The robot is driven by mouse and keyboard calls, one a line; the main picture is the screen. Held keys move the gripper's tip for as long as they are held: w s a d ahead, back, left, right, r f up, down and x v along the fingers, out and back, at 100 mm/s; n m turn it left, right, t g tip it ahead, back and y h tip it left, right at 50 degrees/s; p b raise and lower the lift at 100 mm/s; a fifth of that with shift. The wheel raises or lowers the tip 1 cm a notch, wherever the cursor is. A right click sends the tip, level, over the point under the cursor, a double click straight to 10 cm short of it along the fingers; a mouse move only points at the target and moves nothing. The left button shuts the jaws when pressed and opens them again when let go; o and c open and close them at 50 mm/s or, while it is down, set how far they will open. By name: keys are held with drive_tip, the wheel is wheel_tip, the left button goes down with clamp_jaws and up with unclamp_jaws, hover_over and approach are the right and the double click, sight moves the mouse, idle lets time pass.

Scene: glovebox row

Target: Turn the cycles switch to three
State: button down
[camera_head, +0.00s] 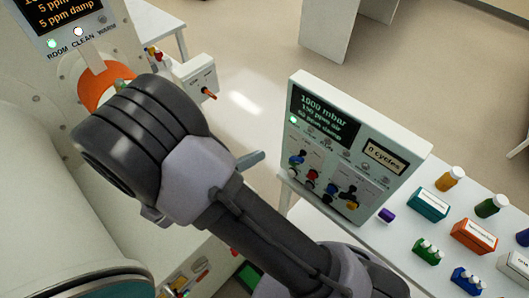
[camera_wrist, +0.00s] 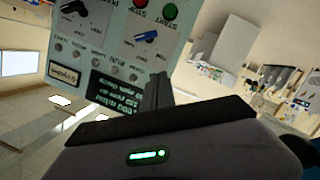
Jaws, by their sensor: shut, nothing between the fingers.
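The white control panel (camera_head: 395,135) stands right of my arm, with a display reading "0 cycles" (camera_head: 385,154). It shows upside down in the wrist view (camera_wrist: 105,45), with a black knob (camera_wrist: 73,10) and a blue-handled knob (camera_wrist: 146,38) on its face. Their labels are too small to tell which is the cycles switch. My gripper (camera_wrist: 158,75) is shut and empty, its fingers standing in front of the panel's lower picture edge in the wrist view. In the head view its tip (camera_head: 252,160) is left of the panel, apparently apart from it.
A red stop button (camera_wrist: 140,13) and a green start button (camera_wrist: 170,11) sit near the knobs. A dark readout (camera_head: 325,115) shows "1000 mbar". A white bench (camera_head: 400,235) with bottles and boxes, including a teal box (camera_head: 428,205), lies at right. Open floor lies behind.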

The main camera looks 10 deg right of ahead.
sight(292, 156)
drive_tip(key=w+d+f, duration=0.1)
drive_tip(key=d+f, duration=0.4)
drive_tip(key=d, duration=0.3)
drive_tip(key=shift+w+d, duration=0.3)
drive_tip(key=shift+w, duration=0.1)
drive_tip(key=shift+f+b, duration=0.1)
drive_tip(key=shift+b, duration=0.3)
drive_tip(key=shift+s+f+n+b, duration=0.1)
drive_tip(key=shift+f+n+b, duration=0.5)
drive_tip(key=shift+n+b, duration=0.1)
drive_tip(key=n+b, duration=0.1)
drive_tip(key=n+h+b, duration=0.1)
drive_tip(key=n, duration=0.1)
drive_tip(key=shift+f+n+g, duration=0.3)
drive_tip(key=shift+f+g, duration=0.1)
drive_tip(key=shift+s+d, duration=0.1)
drive_tip(key=shift+r, duration=0.1)
